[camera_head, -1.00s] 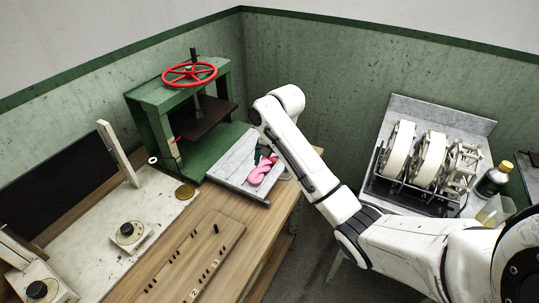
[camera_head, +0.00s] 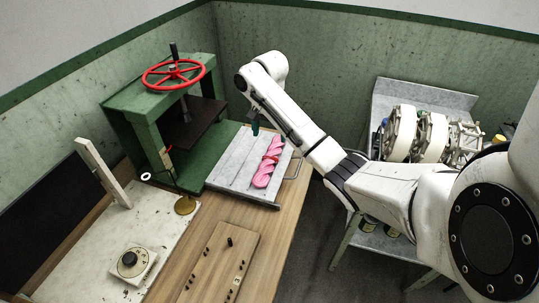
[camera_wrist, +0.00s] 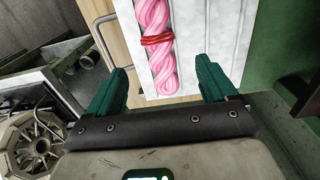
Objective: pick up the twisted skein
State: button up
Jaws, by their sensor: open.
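The twisted skein (camera_head: 264,172) is pink and lies lengthwise on a grey-white board (camera_head: 232,160) at the right end of the wooden bench. In the head view only a small green part of my gripper (camera_head: 255,125) shows, beside the far end of the skein; the arm hides the rest.
A green press (camera_head: 160,125) with a red handwheel (camera_head: 173,74) stands just left of the board. A metal handle (camera_head: 294,168) sits at the board's right edge. A peg board (camera_head: 215,262) lies in front. White reels (camera_head: 401,135) stand on a separate table at right.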

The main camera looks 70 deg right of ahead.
jog(key=b, duration=0.3)
send_over(271, 155)
jog(key=f, duration=0.4)
jog(key=shift+w+a+f, duration=0.15)
jog(key=shift+w+f, duration=0.05)
jog(key=shift+f, duration=0.1)
jog(key=f+b, duration=0.1)
jog(key=f, duration=0.1)
jog(key=f+b, duration=0.1)
jog(key=shift+s+f+b, duration=0.1)
jog(key=shift+s+b, duration=0.15)
jog(key=shift+b, duration=0.1)
jog(key=shift+f+p, duration=0.3)
jog(key=shift+f, duration=0.6)
jog(key=c, duration=1.2)
jog(key=shift+o, duration=0.2)
jog(key=shift+r, duration=0.1)
